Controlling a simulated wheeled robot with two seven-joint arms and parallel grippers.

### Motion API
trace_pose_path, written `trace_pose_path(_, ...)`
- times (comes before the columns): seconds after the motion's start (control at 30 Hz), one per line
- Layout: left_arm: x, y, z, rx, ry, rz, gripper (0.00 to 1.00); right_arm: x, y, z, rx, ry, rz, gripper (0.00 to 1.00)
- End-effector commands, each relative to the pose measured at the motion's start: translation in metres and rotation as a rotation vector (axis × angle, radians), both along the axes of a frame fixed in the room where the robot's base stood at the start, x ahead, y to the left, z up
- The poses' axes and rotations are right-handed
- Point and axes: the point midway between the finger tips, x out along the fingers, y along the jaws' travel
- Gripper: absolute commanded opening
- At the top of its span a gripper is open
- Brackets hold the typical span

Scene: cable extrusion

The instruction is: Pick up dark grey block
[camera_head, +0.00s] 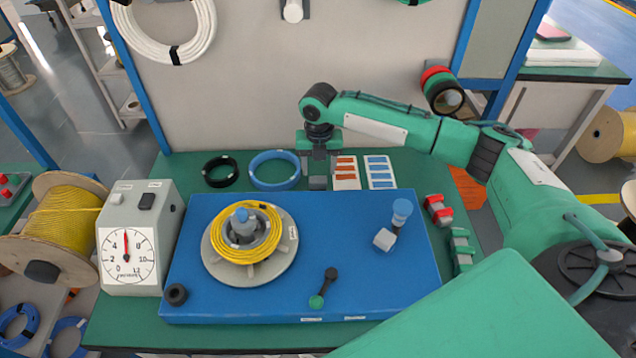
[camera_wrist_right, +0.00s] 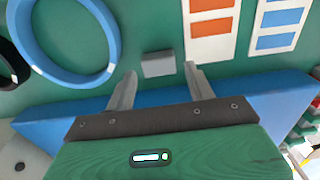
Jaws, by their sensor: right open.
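The dark grey block (camera_head: 317,183) lies on the green table, behind the blue board and left of the label cards. In the right wrist view the block (camera_wrist_right: 158,63) sits just ahead of my fingertips, roughly centred in the gap. My right gripper (camera_wrist_right: 158,76) is open and empty, with its two fingers apart. In the head view my right gripper (camera_head: 318,166) hangs pointing down directly over the block, hiding part of its surroundings. I cannot tell the exact height between the fingertips and the block. My left gripper is not in view.
A blue ring (camera_head: 274,170) and a black ring (camera_head: 220,171) lie left of the block. Cards with orange (camera_head: 346,173) and blue (camera_head: 380,172) labels lie close on the right. The blue board (camera_head: 350,270) carries a yellow cable coil (camera_head: 246,230). A panel stands behind.

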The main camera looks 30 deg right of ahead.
Motion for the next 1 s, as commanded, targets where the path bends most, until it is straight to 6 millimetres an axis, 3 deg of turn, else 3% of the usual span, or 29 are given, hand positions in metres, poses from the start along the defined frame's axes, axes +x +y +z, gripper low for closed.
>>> trace_pose_path(0.3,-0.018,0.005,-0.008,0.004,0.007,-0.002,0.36,-0.004,0.005,-0.043,-0.001,0.003,0.000,0.55)
trace_pose_path(0.57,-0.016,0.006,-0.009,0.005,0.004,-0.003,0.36,-0.004,0.005,-0.047,-0.001,0.000,0.001,0.55)
trace_pose_path(0.6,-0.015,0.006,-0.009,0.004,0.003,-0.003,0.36,-0.004,0.005,-0.047,-0.001,0.000,0.001,0.53)
trace_pose_path(0.77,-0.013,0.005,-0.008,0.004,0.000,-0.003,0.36,-0.004,0.005,-0.047,-0.001,0.000,0.001,0.21)
trace_pose_path(1.0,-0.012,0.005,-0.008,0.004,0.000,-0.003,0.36,-0.004,0.004,-0.047,-0.001,0.000,0.001,0.21)
